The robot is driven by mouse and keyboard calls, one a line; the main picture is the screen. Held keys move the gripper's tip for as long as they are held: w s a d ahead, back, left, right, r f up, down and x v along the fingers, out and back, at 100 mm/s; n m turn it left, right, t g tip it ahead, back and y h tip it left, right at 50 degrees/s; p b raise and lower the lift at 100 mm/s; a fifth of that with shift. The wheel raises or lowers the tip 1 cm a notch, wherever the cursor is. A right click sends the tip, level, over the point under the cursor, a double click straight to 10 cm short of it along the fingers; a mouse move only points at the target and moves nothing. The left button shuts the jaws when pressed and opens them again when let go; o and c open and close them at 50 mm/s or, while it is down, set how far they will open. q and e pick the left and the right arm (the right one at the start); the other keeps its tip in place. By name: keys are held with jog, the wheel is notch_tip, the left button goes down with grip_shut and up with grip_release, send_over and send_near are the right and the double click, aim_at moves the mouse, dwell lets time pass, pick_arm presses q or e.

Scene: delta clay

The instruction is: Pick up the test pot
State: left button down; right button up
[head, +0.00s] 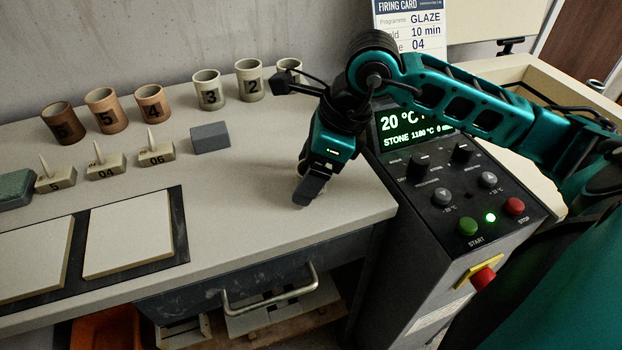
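My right gripper (311,187) points down close above the right part of the worktop, near its front edge. Its fingers overlap in this view, so I cannot tell whether they are open or shut. A small pale patch shows beside the fingertips; the gripper hides most of it, and I cannot tell if it is the test pot. Small cylindrical pots stand at the back: dark brown (63,123), two terracotta (106,111) (152,104), and pale ones marked 3 (209,90) and 2 (249,80). Another pale pot (288,72) is partly hidden by my arm. My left gripper is out of view.
A grey block (210,137) and cone holders marked 5 (56,179), 04 (106,168) and 06 (157,155) stand before the pots. Pale tiles (128,233) lie front left. A control panel (455,185) with a lit display adjoins the worktop's right edge.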

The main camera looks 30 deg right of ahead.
jog(key=shift+w+f, duration=0.1)
jog(key=shift+f, duration=0.1)
jog(key=c, duration=1)
jog(key=shift+c, duration=0.2)
jog(key=shift+r, duration=0.2)
